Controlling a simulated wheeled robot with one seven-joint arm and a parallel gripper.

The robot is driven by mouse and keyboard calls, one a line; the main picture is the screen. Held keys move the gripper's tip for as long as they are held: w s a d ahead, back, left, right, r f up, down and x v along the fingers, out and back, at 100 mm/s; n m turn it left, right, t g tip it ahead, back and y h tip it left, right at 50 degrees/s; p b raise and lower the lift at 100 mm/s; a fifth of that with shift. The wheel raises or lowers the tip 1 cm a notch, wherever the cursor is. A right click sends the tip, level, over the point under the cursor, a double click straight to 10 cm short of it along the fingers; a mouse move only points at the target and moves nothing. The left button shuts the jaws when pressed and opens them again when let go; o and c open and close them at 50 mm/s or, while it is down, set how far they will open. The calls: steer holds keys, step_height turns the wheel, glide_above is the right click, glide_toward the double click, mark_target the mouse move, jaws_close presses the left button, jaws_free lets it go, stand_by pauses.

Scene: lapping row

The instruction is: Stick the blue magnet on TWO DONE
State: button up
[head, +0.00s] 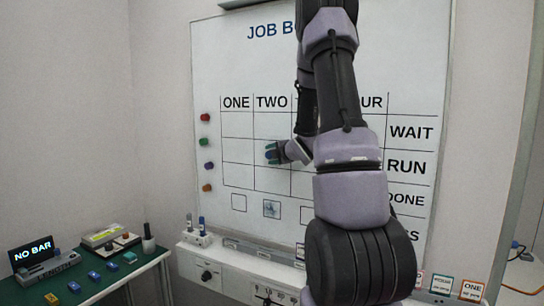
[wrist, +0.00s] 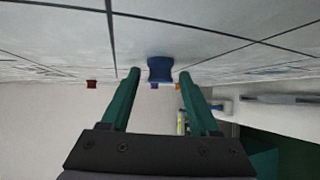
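The blue magnet (wrist: 160,69) shows in the wrist view against the whiteboard's surface, just beyond and between my green fingertips, with a gap on each side. In the head view it is a small blue patch (head: 270,154) between the fingers. My gripper (head: 272,153) is open and reaches the whiteboard (head: 225,70) from the right, in the TWO column. In that view it overlaps the RUN row, just above the DONE row; exact contact with the board is hard to tell. The TWO DONE cell (head: 272,179) looks empty.
Red (head: 205,117), green (head: 204,142), purple (head: 208,166) and orange (head: 207,188) magnets line the board's left edge. My arm hides much of the THREE and FOUR columns. A green bench (head: 112,283) with blue blocks and a NO BAR display (head: 33,251) stands lower left.

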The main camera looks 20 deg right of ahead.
jaws_close()
steer(key=shift+s+a, duration=0.9)
steer(key=shift+a, duration=0.25)
steer(key=s+a, duration=0.3)
steer(key=a, duration=0.1)
steer(key=shift+s+a, duration=0.35)
steer(key=shift+a, duration=0.05)
stand_by(0.4)
